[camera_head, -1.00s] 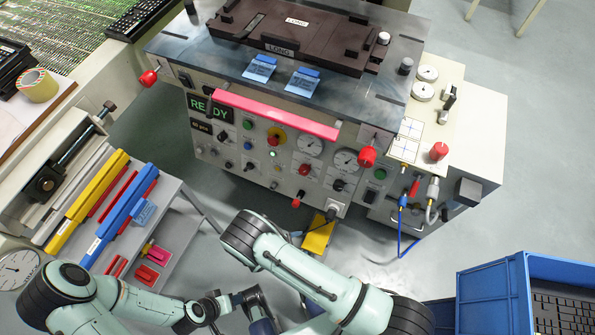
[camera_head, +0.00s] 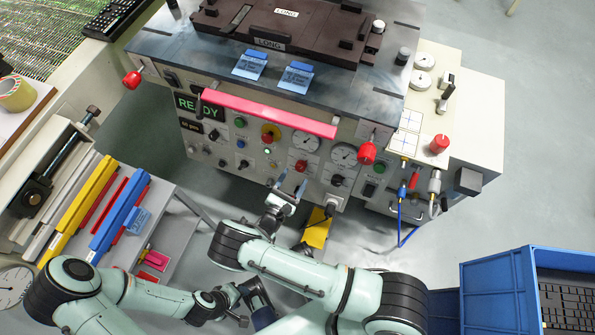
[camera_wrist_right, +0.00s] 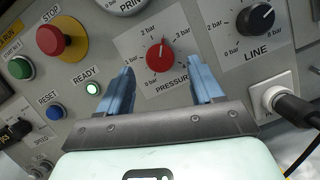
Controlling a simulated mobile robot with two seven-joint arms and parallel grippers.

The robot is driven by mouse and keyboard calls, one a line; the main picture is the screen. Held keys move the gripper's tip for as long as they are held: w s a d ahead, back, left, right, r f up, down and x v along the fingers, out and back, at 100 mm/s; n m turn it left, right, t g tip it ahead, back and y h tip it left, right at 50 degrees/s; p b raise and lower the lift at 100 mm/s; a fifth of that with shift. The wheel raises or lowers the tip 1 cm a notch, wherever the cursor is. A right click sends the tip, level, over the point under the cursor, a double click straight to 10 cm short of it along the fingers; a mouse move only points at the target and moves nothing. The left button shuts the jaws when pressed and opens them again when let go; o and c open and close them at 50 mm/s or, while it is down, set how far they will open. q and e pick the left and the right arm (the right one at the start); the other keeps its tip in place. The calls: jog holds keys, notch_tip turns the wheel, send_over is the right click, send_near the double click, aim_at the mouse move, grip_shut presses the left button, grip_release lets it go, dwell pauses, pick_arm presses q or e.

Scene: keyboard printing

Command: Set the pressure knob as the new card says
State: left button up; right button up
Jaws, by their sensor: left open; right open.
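The red pressure knob (camera_wrist_right: 159,57) sits on a white dial plate in the right wrist view, its pale mark pointing roughly upward between the 2 bar and 3 bar labels. It also shows on the machine front in the head view (camera_head: 301,166). My right gripper (camera_wrist_right: 158,88) is open and empty, its blue fingers below and either side of the knob, apart from it; the head view shows it facing the panel (camera_head: 291,187). My left gripper (camera_head: 252,306) is open low in the head view, its fingertips unclear. Two blue cards (camera_head: 250,65) (camera_head: 293,77) lie on the machine top, writing unreadable.
The black line knob (camera_wrist_right: 256,19) is right of the pressure knob, with a plugged cable (camera_wrist_right: 290,108) below. The red stop button (camera_wrist_right: 69,38) and lit ready lamp (camera_wrist_right: 93,88) are left. A pink-red bar (camera_head: 270,113) crosses above the panel. A blue crate (camera_head: 490,290) stands right.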

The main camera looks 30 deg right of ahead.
aim_at(300, 169)
pick_arm(q)
jog(key=shift+w+f, duration=0.15)
jog(key=shift+w, duration=0.05)
pick_arm(e)
jog(key=shift+x, duration=1.85)
jog(key=c, duration=1.1)
jog(key=shift+o, duration=0.2)
jog(key=shift+n, duration=0.4)
